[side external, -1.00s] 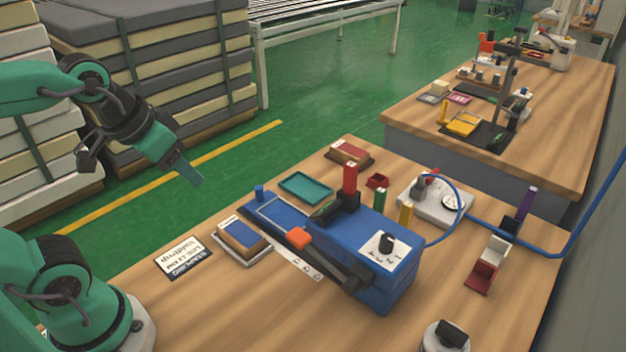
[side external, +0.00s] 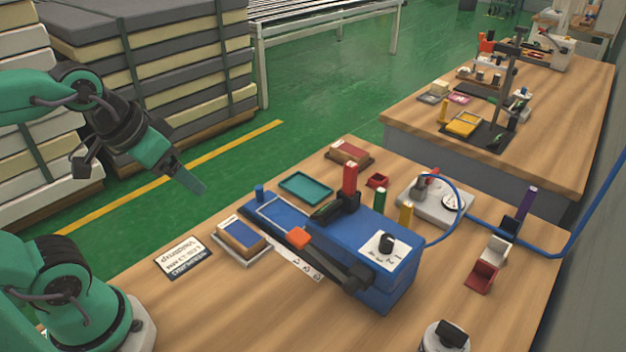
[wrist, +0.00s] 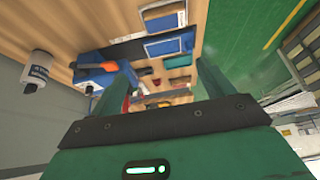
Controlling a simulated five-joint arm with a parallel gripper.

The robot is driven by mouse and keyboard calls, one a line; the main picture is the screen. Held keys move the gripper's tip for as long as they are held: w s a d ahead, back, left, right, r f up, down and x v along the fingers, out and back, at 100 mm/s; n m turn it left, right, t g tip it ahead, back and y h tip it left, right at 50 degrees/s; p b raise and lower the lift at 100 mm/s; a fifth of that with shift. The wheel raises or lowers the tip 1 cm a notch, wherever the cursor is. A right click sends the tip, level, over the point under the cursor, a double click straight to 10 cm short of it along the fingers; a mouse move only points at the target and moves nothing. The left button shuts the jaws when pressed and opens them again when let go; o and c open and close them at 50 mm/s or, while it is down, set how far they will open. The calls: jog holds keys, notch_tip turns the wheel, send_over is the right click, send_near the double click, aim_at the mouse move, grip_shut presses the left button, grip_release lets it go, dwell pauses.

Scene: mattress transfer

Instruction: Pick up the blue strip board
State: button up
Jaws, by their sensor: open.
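The board with the blue top and a pale strip (side external: 239,234) lies on a small light tray (side external: 242,257) near the left edge of the workbench. My gripper (side external: 188,181) hangs in the air left of and beyond the bench edge, pointing down and right, apart from the board. In the wrist view its two fingers (wrist: 165,85) are spread with nothing held between them.
A blue machine (side external: 355,245) with a black lever stands right of the board. A teal tray (side external: 306,188), a red-topped block (side external: 349,153) and a printed card (side external: 184,257) lie nearby. The front of the bench (side external: 230,310) is clear.

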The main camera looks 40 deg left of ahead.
jog(key=shift+w, duration=0.1)
jog(key=n+g, duration=0.6)
jog(key=n, duration=1.2)
send_over(240, 231)
jog(key=shift+f, duration=7.35)
jog(key=shift+f, duration=1.3)
